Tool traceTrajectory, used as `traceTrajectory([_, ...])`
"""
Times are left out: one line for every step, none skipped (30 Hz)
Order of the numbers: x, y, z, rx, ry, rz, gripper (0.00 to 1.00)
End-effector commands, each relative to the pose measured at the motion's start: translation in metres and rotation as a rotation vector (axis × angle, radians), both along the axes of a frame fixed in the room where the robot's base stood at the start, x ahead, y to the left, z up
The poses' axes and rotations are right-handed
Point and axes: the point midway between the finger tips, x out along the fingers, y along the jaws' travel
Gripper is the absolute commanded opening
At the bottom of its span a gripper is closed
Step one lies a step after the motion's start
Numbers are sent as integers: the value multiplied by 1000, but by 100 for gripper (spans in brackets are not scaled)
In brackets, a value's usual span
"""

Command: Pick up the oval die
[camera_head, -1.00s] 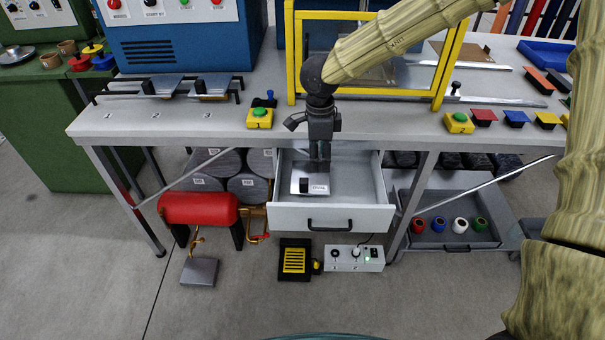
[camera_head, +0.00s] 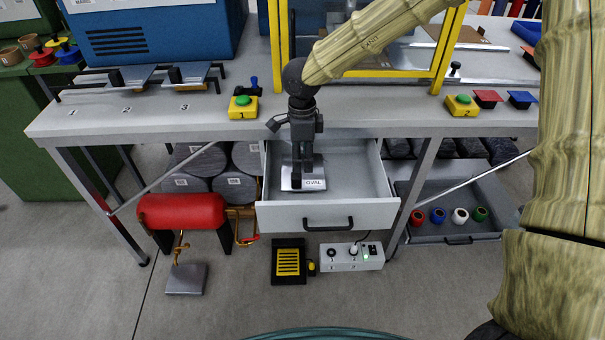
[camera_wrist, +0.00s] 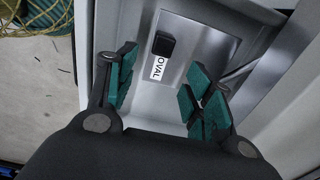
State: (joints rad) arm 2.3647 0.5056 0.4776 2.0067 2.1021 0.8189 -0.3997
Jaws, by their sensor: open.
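The oval die is a flat silvery metal plate (camera_head: 316,174) with a white "OVAL" label, lying in the open grey drawer (camera_head: 352,213) under the bench. In the wrist view the plate (camera_wrist: 205,52) shows its black knob and the label. My gripper (camera_head: 298,178) points down over the die in the head view and hides much of it. In the wrist view my gripper (camera_wrist: 162,88) is open, with teal pads apart on either side of the label's lower end. The knob lies ahead of the fingertips, and nothing is held.
A yellow frame (camera_head: 362,88) stands on the bench. A red tank (camera_head: 180,211) is below left.

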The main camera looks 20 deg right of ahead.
Motion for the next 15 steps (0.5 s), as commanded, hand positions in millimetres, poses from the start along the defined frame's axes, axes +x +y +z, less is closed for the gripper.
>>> traceTrajectory([0,1,-7,-1,1,1,52])
traceTrajectory([0,1,-11,-1,1,1,52])
traceTrajectory([0,1,-16,-1,1,1,52])
traceTrajectory([0,1,-19,-1,1,1,52])
traceTrajectory([0,1,-21,0,1,1,52])
traceTrajectory([0,0,-23,0,1,0,52])
traceTrajectory([0,0,-25,0,0,0,52])
traceTrajectory([0,0,-26,0,0,-1,52])
traceTrajectory([0,0,-27,0,0,-1,52])
traceTrajectory([0,0,-28,0,0,-1,52])
traceTrajectory([0,0,-30,1,0,-1,52])
traceTrajectory([0,0,-33,0,0,-1,52])
traceTrajectory([0,0,-36,-1,0,-1,52])
traceTrajectory([0,0,-40,-2,1,-1,52])
traceTrajectory([0,0,-45,-2,1,-1,52])
